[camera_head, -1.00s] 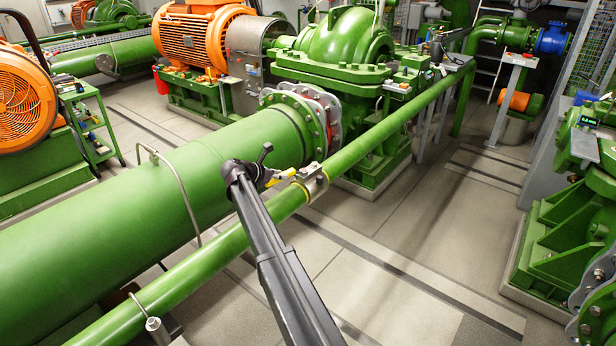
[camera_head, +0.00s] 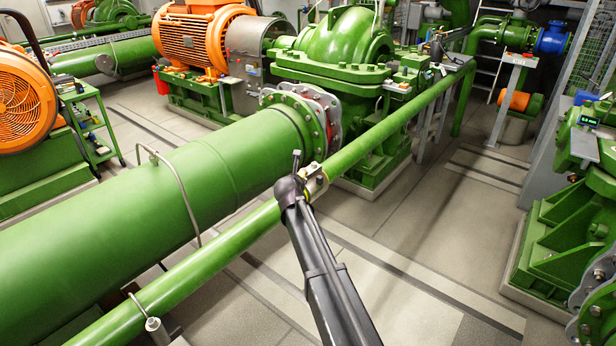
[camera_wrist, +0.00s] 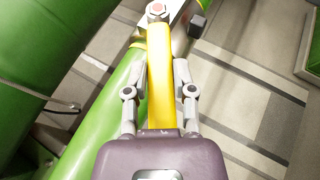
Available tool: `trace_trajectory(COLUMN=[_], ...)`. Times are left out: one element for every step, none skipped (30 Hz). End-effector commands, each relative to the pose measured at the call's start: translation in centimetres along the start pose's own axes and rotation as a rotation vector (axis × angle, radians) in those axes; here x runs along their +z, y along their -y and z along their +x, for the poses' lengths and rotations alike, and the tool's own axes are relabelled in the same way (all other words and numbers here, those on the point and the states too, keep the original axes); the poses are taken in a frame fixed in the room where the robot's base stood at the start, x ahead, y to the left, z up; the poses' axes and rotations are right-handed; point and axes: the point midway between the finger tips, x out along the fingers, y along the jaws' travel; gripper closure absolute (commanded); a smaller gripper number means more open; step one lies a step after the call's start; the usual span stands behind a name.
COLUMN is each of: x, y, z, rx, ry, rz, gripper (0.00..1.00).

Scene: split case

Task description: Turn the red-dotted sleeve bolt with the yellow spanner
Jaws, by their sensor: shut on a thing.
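The yellow spanner (camera_wrist: 160,75) runs up the middle of the wrist view, between the two fingers of my gripper (camera_wrist: 161,68), which is shut on it. Its far end reaches the red-dotted bolt (camera_wrist: 157,9) at the top edge. I cannot tell whether the jaw is seated around the bolt head or only against it. The metal sleeve (camera_head: 316,182) clamps the thin green pipe in the head view, right beside my gripper (camera_head: 297,182). There my own wrist hides most of the spanner and the bolt.
The thin green pipe (camera_head: 225,235) runs diagonally beside a much thicker green pipe (camera_head: 130,230). A dark block (camera_wrist: 197,27) sits right of the bolt in the wrist view. The grey floor (camera_head: 400,235) right of the thin pipe is clear.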

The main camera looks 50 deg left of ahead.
Motion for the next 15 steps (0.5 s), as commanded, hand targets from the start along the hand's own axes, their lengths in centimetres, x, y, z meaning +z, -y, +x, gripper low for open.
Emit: trace_trajectory(x=[0.02,0.02,0.01,0.00,0.00,0.02,0.04,0.08,0.15,0.22,0.30,0.43,0.53,0.64,0.77], y=[0.06,0.02,-0.01,-0.02,-0.02,-0.03,-0.04,-0.05,-0.07,-0.07,-0.08,-0.09,-0.09,-0.10,-0.10], z=[0.07,0.09,0.09,0.08,0.07,0.05,0.02,-0.01,-0.06,-0.11,-0.15,-0.23,-0.29,-0.34,-0.42], rx=[0.001,0.001,0.001,0.000,0.000,0.000,0.000,0.000,0.000,0.000,0.000,0.000,0.001,0.001,0.001], ry=[-0.001,-0.001,-0.001,-0.001,-0.002,-0.002,-0.002,-0.002,-0.002,-0.002,-0.002,-0.002,-0.002,-0.002,-0.002], rz=[-0.001,-0.001,0.000,0.000,0.000,0.001,0.001,0.001,0.001,0.001,0.001,0.001,0.001,0.001,0.001], gripper=[1.00,1.00,1.00,1.00,1.00,1.00,1.00,1.00,1.00,1.00,1.00,1.00,1.00,1.00,1.00])
